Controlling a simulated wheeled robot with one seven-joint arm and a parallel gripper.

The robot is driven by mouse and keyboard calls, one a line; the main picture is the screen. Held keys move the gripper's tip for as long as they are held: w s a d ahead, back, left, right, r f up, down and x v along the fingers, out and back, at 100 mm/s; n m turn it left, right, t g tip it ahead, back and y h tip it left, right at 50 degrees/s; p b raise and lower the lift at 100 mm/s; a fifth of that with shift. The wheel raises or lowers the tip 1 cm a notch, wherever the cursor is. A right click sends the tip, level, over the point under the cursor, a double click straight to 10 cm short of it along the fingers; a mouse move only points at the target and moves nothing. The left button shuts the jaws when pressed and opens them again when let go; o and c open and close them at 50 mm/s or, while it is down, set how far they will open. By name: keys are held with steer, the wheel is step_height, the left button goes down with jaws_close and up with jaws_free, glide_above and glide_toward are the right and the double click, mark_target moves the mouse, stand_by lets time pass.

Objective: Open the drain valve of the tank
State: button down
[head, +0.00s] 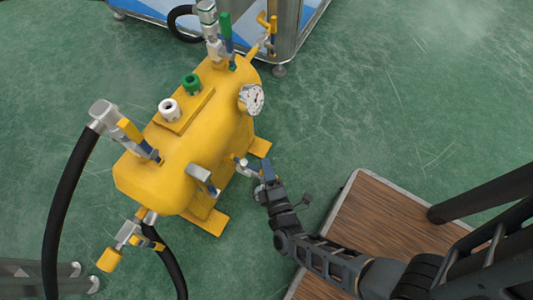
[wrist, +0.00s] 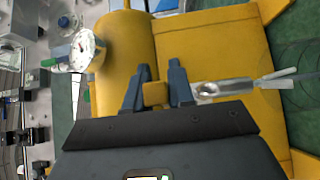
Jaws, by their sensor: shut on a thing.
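The yellow tank (head: 215,130) lies on its feet on the green floor, left of centre in the head view. A small drain valve (head: 241,164) sits low on its right side. In the wrist view the valve has a silver body (wrist: 224,88) and a yellow lever (wrist: 155,94). My gripper (head: 263,172) is at this valve. In the wrist view my gripper's two blue fingers (wrist: 158,84) are shut on the yellow lever, one on each side. The lever's lower part is hidden behind my gripper's body.
A pressure gauge (head: 252,98) and several other valves and fittings stand out from the tank. A black hose (head: 66,205) loops at the left. A wooden-topped platform (head: 375,230) is under my arm at the lower right. Open floor lies right of the tank.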

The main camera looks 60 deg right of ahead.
steer(key=shift+s+a+f, duration=0.15)
steer(key=c, duration=1.1)
jaws_free()
steer(key=shift+o, duration=0.2)
steer(key=p+v, duration=0.1)
steer(key=v, duration=0.6)
steer(key=shift+s+a, duration=0.2)
steer(key=shift+a, duration=0.05)
